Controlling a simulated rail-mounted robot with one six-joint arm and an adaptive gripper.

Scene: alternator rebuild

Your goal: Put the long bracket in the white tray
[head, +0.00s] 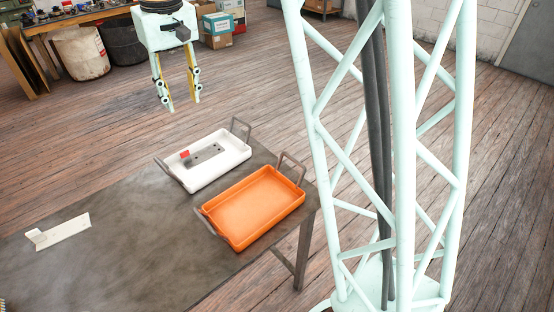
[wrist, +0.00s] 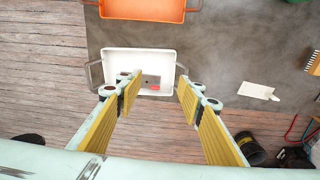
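The white tray (head: 222,176) stands on the dark table; it also shows in the wrist view (wrist: 125,56). A grey metal plate with dark holes (head: 206,153) lies flat inside it, with a small red piece (head: 184,154) at its end. A pale, long flat piece with a short raised end (head: 64,233) lies on the table at left; it also shows in the wrist view (wrist: 258,91). I cannot tell for certain which is the long bracket. My gripper (head: 183,104) is open and empty, pointing down high above the white tray's side of the table.
An orange tray (head: 250,207) with upright handles stands beside the white tray near the table's corner. Bare tabletop (head: 130,215) lies between the trays and the pale piece. A notebook-like item (wrist: 313,63) shows at the wrist view's right edge.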

